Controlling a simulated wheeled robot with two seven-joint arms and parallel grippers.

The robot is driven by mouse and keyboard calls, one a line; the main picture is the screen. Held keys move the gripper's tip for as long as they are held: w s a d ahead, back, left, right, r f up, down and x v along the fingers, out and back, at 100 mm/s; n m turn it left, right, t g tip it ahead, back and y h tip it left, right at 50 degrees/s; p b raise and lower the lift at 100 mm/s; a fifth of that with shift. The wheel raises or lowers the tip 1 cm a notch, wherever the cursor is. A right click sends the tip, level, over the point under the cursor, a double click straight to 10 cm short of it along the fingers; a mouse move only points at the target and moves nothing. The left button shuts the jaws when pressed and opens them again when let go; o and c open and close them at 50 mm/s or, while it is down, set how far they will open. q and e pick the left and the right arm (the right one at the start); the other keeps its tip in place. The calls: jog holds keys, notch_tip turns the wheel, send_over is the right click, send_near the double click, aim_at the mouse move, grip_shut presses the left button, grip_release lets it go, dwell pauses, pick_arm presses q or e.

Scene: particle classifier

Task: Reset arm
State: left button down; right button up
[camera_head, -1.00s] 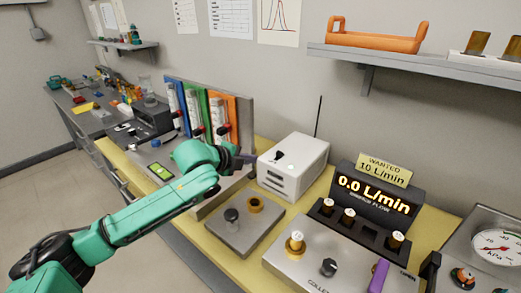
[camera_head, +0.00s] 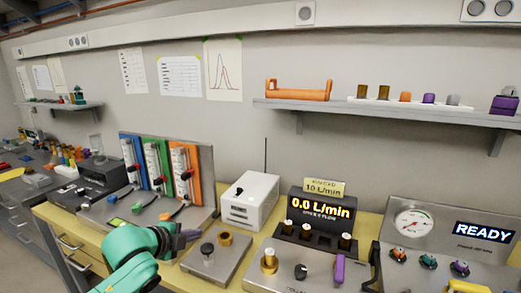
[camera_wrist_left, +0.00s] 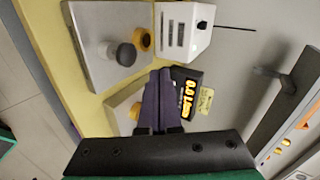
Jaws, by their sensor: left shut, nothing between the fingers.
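My left arm is green and comes in from the bottom left in the head view. My left gripper (camera_head: 190,236) has dark purple fingers and is over the bench, left of the white box (camera_head: 250,200). In the left wrist view the gripper (camera_wrist_left: 161,88) is shut, its two fingers together with nothing between them. The fingertips point toward the white box, which also shows there (camera_wrist_left: 185,32). My right arm and right gripper are not in view.
A metal plate (camera_head: 222,262) with a black knob and brass ring lies beside the arm. The flow display (camera_head: 320,210) reads 0.0 L/min. A gauge panel (camera_head: 440,255) shows READY at right. Colored flowmeter panels (camera_head: 165,165) stand behind the arm. A shelf (camera_head: 380,112) hangs above.

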pick_arm(q)
jog(key=s+d+f+n+g, duration=0.1)
jog(key=s+d+f+n, duration=0.1)
jog(key=s+f+n, duration=0.25)
jog(key=s+d+f+n+g, duration=0.2)
jog(key=s+d+f+n, duration=0.1)
jog(key=s+f, duration=0.3)
jog(key=s+a+f+n+g+y, duration=0.2)
jog(key=s+a+f+n, duration=0.3)
jog(key=s, duration=0.4)
jog(key=s+a+f+n+g+y, duration=0.2)
jog(key=s+a+f+n, duration=0.2)
jog(key=s+n, duration=0.35)
jog(key=s+f+g, duration=0.1)
jog(key=s+f, duration=0.1)
jog(key=f, duration=1)
jog(key=s+f, duration=0.2)
jog(key=f, duration=0.9)
jog(key=s+a+f+m+g, duration=0.1)
jog(key=s+a+f, duration=0.2)
jog(key=s+f, duration=1.1)
jog(key=s, duration=0.2)
jog(key=shift+s+a+f+g+y, duration=0.2)
jog(key=shift+s+g+y, duration=0.1)
jog(key=shift+s+y, duration=0.1)
